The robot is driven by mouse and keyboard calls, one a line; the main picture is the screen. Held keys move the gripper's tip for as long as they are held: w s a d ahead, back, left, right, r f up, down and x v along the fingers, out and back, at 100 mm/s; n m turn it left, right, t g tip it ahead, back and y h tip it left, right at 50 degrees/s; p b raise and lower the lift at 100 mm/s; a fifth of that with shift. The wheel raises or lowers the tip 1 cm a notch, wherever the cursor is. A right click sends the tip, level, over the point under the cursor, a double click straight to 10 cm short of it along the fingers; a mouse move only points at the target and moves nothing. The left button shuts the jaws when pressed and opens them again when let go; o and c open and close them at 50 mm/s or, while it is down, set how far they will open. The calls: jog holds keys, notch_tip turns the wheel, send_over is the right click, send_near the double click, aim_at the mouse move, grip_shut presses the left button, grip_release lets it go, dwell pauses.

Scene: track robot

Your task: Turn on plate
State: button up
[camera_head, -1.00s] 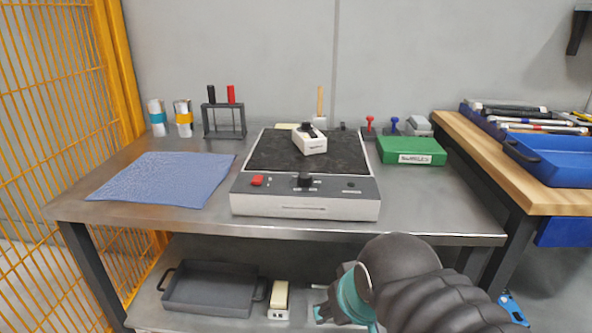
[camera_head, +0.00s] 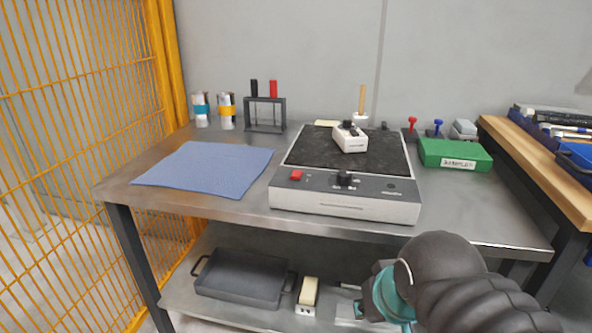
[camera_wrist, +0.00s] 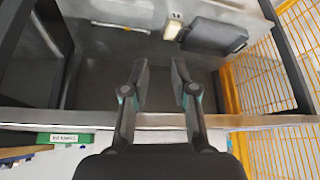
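The plate (camera_head: 346,205) is a white-grey hot plate with a black speckled top, standing on the metal table. Its front panel has a red switch (camera_head: 296,175) at the left and a black knob (camera_head: 344,178) in the middle. A small white device with a black knob (camera_head: 350,138) sits on its top. My gripper shows in the wrist view (camera_wrist: 159,85), with its two fingers apart and nothing between them. It faces the lower shelf area, and the plate cannot be made out there. In the head view my arm is at the lower right, below the table top and apart from the plate.
A blue cloth (camera_head: 205,168) lies left of the plate. A green box (camera_head: 455,154) stands to its right. Cans and a black rack (camera_head: 265,114) stand behind. A dark tray (camera_head: 243,278) is on the lower shelf. A yellow fence (camera_head: 85,140) borders the left.

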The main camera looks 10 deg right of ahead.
jog(key=shift+m+g, duration=0.7)
jog(key=w+a+r, duration=0.1)
jog(key=w+r, duration=0.3)
jog(key=r, duration=0.1)
jog(key=w+a+r, duration=0.1)
jog(key=w+r, duration=0.3)
jog(key=r, duration=0.1)
jog(key=w+a+r, duration=0.1)
jog(key=w+r, duration=0.3)
jog(key=r, duration=0.2)
jog(key=shift+a+r, duration=0.1)
jog(key=shift+a, duration=0.05)
grip_shut()
notch_tip(320, 180, up, 10)
jog(key=r+m+g, duration=0.1)
jog(key=m+g, duration=0.1)
send_over(296, 175)
jog(key=s+a, duration=0.1)
jog(key=s, duration=0.2)
jog(key=shift+w+f+h, duration=0.2)
jog(key=shift+f+h, duration=0.05)
jog(key=shift+h, duration=0.15)
